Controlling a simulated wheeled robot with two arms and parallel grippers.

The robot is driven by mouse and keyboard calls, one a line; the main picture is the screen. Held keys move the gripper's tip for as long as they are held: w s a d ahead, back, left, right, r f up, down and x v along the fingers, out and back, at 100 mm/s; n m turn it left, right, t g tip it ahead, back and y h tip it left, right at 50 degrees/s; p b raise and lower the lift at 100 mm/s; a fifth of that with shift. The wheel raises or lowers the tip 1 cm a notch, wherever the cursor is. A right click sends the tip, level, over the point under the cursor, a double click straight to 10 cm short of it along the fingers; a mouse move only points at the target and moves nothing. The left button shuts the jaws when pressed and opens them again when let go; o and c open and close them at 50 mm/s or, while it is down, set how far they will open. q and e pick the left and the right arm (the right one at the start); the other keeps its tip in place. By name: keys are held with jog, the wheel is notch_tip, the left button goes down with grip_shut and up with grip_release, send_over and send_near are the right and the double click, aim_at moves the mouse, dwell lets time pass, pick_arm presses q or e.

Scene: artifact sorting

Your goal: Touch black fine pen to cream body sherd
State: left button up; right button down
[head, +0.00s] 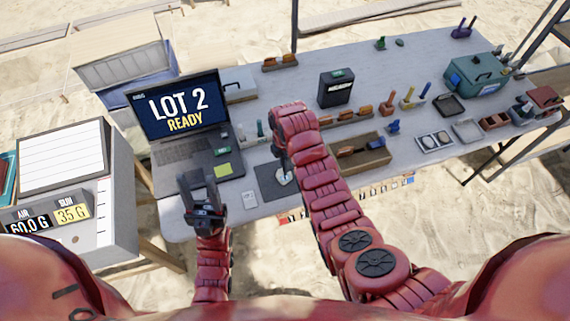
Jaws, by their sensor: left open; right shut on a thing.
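A small cream sherd (286,177) lies on the dark grey mat (268,186) near the front edge of the table. My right gripper (281,160) points down just above the sherd. It is shut on a thin thing that is mostly hidden by the gripper, apparently the black fine pen. I cannot tell whether its tip touches the sherd. My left gripper (204,186) is open and empty. It points up in front of the laptop, left of the mat.
A laptop (185,148) reading "LOT 2 READY" stands left of the mat. A black box (337,91) and several racks stand behind. A white cabinet (118,205) with gauges is at far left.

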jog(key=shift+r+p, duration=0.4)
jog(key=shift+r, duration=2.25)
